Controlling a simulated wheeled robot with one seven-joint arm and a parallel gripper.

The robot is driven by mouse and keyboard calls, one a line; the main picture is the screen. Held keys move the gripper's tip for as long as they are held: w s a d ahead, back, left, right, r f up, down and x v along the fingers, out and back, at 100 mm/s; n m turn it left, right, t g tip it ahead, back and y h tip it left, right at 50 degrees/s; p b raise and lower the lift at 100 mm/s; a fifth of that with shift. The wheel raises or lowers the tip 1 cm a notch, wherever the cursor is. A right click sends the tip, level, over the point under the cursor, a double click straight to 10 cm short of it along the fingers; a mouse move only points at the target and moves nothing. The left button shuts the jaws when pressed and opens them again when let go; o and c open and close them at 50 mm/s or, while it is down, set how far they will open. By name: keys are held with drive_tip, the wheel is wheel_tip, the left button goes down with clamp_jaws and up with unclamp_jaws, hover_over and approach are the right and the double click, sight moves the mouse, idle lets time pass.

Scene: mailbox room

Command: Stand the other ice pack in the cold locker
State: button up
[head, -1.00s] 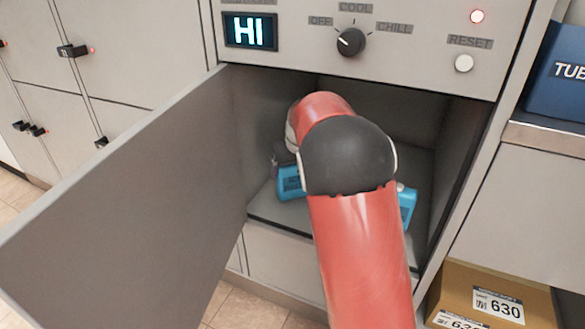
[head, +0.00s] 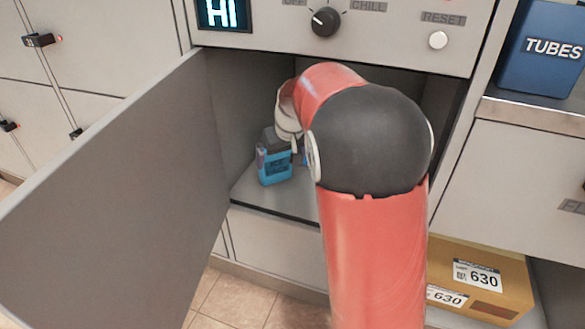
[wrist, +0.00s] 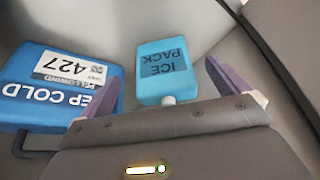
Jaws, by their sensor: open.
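A blue ice pack (head: 275,169) stands upright on the cold locker's floor (head: 262,203), towards its left side. In the wrist view the ice pack (wrist: 165,62), with its dark label and pale cap, lies between my gripper's two purple fingers. My gripper (wrist: 162,72) is open, with visible gaps on both sides of the pack. In the head view my gripper (head: 266,146) is at the pack's top, largely hidden by my arm. The locker door (head: 115,195) stands wide open to the left.
A blue "KEEP COLD" box (wrist: 62,88) labelled 427 stands close beside the pack; my arm mostly hides it in the head view. The control panel (head: 385,30) is above the opening. A blue TUBES bin (head: 545,50) and a cardboard box (head: 490,262) are at right.

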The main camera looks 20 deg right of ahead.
drive_tip(key=s+r+m, duration=0.1)
drive_tip(key=s+r, duration=0.1)
drive_tip(key=s, duration=1.4)
drive_tip(key=s+r+t, duration=0.1)
drive_tip(key=s+r, duration=0.1)
drive_tip(key=s, duration=1.4)
drive_tip(key=shift+a+r+m+h, duration=0.2)
drive_tip(key=shift+a+m+h, duration=0.1)
drive_tip(key=shift+a+m, duration=0.15)
drive_tip(key=shift+s, duration=0.1)
